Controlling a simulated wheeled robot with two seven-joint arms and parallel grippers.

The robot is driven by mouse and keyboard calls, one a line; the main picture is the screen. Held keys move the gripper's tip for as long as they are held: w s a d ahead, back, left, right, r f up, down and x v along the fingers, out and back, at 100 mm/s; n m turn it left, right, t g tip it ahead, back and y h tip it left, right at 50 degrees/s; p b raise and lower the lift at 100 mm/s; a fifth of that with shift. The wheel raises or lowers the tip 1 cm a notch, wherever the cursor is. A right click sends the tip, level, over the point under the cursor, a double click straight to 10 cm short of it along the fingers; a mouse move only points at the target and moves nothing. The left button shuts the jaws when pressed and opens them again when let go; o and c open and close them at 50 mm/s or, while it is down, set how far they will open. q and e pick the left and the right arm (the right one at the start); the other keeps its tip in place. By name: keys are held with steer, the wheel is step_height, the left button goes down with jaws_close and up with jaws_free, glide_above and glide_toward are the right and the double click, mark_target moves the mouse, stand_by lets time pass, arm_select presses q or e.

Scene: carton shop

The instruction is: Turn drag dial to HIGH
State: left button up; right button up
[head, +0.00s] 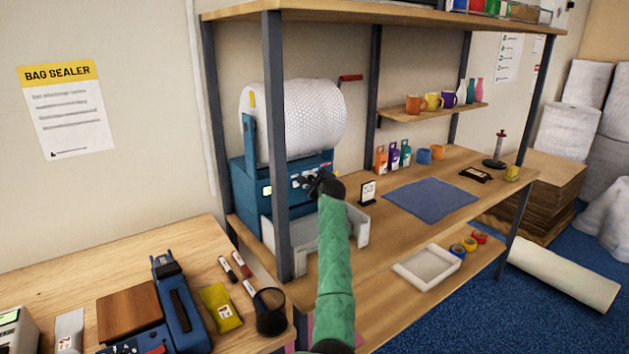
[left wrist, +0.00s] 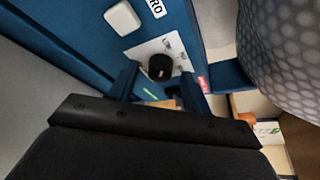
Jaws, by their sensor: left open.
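The drag dial (left wrist: 160,68) is a round black knob on a white plate with small printed marks, on the front of a blue machine (left wrist: 75,45). I cannot read its setting. In the head view the blue machine (head: 242,187) carries a bubble-wrap roll (head: 300,115); my gripper hides most of the dial area. My left gripper (head: 314,183) is in front of the machine's face. In the left wrist view its open fingers (left wrist: 160,88) point at the panel, one on each side of the knob's lower part; I cannot tell whether they touch it. My right gripper is not in view.
A grey shelf post (head: 275,200) stands just left of my arm. A white tray (head: 358,226) sits below the machine, beside a small sign (head: 367,193). A blue mat (head: 432,196) lies to the right. The front-left table (head: 120,262) holds a sealer and markers.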

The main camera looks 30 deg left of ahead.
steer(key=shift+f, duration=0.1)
arm_select(q)
steer(key=shift+c, duration=0.4)
steer(key=c, duration=0.9)
